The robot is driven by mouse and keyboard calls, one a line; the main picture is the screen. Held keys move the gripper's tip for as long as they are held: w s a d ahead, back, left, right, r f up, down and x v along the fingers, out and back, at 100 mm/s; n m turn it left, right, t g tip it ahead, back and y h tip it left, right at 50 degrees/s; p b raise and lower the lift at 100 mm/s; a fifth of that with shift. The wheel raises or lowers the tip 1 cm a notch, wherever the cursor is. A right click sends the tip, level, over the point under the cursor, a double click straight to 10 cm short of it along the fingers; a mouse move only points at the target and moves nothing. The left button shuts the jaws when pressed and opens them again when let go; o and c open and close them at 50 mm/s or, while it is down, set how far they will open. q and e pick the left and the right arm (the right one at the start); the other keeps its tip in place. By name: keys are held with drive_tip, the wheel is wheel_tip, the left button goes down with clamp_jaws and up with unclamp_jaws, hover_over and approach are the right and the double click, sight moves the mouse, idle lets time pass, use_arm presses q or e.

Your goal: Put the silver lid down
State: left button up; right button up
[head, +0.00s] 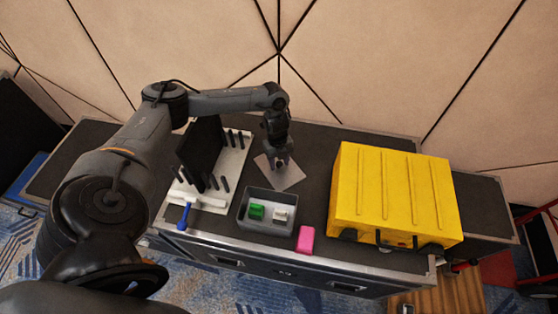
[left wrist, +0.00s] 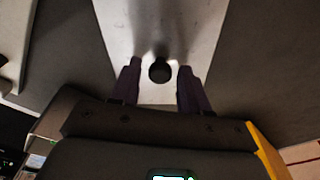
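The silver lid (head: 291,178) is a flat grey plate behind the grey bin on the dark case top. It appears to lie flat there; I cannot tell for sure that all of it touches the surface. In the left wrist view the lid (left wrist: 158,20) fills the upper middle, with a round black knob (left wrist: 159,71) on it. My left gripper (head: 281,162) is over the lid, pointing down. Its two purple-dark fingers stand apart on either side of the knob, with a small gap on each side. My right gripper is not in view.
A grey bin (head: 242,218) holds a green block (head: 256,211) and a white block (head: 281,214). A white rack (head: 232,160) with black pegs and a dark panel (head: 199,152) stands left. A blue tool (head: 184,216), pink block (head: 305,239) and big yellow case (head: 394,195) are nearby.

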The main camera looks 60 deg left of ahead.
use_arm(q)
drive_tip(key=shift+o, duration=0.3)
drive_tip(key=shift+r, duration=0.1)
drive_tip(key=shift+r, duration=0.2)
wheel_tip(320, 180, up, 12)
drive_tip(key=a+p, duration=0.1)
drive_tip(key=p, duration=0.2)
drive_tip(key=shift+a+f, duration=0.15)
drive_tip(key=shift+a, duration=0.05)
drive_tip(key=shift+w, duration=0.1)
